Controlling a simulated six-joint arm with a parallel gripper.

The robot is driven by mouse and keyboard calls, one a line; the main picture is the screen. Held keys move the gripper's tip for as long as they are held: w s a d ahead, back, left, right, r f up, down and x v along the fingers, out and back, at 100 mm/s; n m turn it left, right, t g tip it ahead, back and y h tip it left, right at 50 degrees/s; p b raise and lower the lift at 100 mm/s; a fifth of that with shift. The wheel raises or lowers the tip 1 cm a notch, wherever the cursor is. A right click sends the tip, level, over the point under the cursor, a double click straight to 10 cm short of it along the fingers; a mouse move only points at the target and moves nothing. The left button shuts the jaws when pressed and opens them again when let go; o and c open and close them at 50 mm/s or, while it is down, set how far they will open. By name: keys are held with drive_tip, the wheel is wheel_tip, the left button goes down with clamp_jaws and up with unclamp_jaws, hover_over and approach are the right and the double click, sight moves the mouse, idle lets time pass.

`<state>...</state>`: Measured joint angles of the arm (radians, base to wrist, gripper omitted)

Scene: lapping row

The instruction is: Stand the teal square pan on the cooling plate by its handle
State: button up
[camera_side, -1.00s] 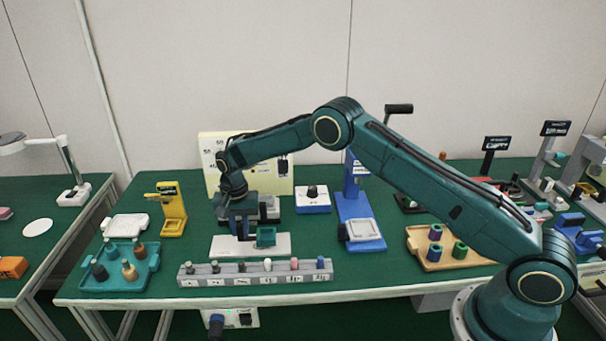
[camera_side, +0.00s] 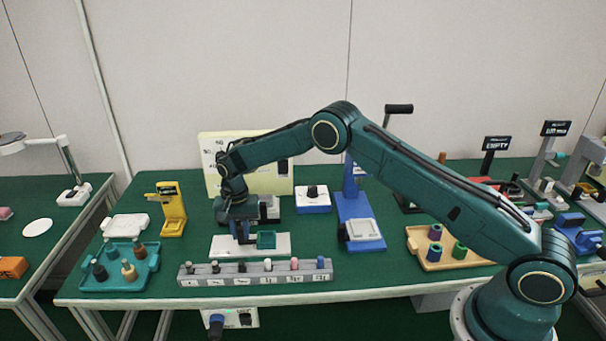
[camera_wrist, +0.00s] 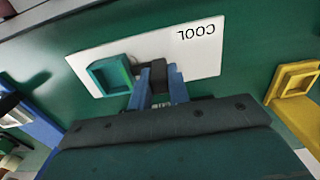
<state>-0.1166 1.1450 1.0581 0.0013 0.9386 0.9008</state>
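The teal square pan (camera_side: 266,240) is over the right half of the white cooling plate (camera_side: 222,252), open side up. It looks level and is at or very close to the plate's surface; I cannot tell if it touches. In the wrist view the pan (camera_wrist: 96,74) is left of my gripper (camera_wrist: 158,76), over the white plate (camera_wrist: 205,62) marked COOL. The pan's dark handle (camera_wrist: 158,70) runs between my blue fingers, which look shut on it. In the side view my gripper (camera_side: 242,236) is just left of the pan, over the plate.
A grey rack (camera_side: 250,277) of several pegs stands in front of the plate. A yellow stand (camera_side: 172,212) and teal tray (camera_side: 105,277) are at the left. A blue stand (camera_side: 368,246) is at the right. A cream board (camera_side: 210,160) stands behind.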

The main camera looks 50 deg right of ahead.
drive_tip(key=o, duration=0.5)
wheel_tip(320, 180, up, 14)
idle(0.7)
